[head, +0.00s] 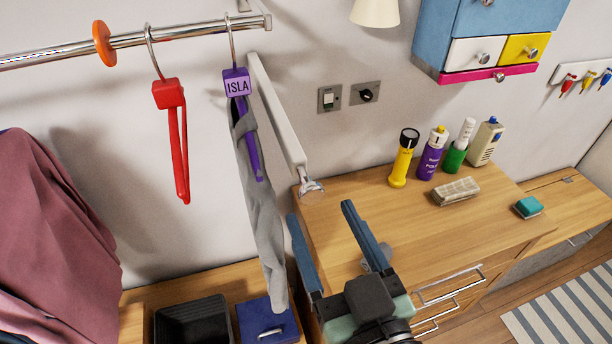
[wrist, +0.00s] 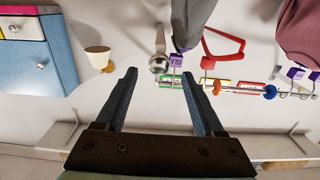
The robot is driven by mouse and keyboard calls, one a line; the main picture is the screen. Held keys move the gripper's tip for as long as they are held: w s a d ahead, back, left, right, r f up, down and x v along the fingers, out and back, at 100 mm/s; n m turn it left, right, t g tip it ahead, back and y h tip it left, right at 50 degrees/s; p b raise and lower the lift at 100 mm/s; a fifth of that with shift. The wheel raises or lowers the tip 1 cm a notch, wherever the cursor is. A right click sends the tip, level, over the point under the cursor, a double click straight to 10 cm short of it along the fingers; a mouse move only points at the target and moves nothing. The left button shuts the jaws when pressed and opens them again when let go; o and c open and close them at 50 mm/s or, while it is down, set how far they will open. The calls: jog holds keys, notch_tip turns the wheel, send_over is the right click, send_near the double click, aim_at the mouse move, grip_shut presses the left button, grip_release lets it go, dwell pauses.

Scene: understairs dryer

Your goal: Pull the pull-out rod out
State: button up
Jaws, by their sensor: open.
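The pull-out rod appears to be the white bar (head: 277,112) on the wall, with a round chrome knob (head: 311,188) at its near end. In the wrist view the knob (wrist: 159,64) shows just past the fingertips, centred across the gap between them. My gripper (head: 321,212) is open and empty, its two blue-grey fingers pointing toward the knob. In the wrist view my gripper (wrist: 159,75) has nothing between its fingers. Neither finger visibly touches the knob; the exact distance is unclear.
A grey garment (head: 262,205) on the purple ISLA hanger (head: 238,84) hangs just left of the rod. A red hanger (head: 170,95) hangs on the chrome rail (head: 185,36). Below is a wooden cabinet top (head: 350,215) with a yellow flashlight (head: 403,160) and bottles.

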aim_at(304, 173)
jog(key=p+x, duration=0.1)
jog(key=x, duration=0.2)
jog(key=p+x, duration=0.2)
jog(key=x, duration=0.2)
jog(key=shift+w+a+r+p, duration=0.1)
jog(key=shift+w+r+p, duration=0.1)
jog(key=shift+w+p, duration=0.1)
jog(key=shift+w+a+f, duration=0.15)
jog(key=shift+w+f, duration=0.05)
jog(key=shift+w, duration=0.45)
jog(key=shift+c, duration=0.2)
grip_shut()
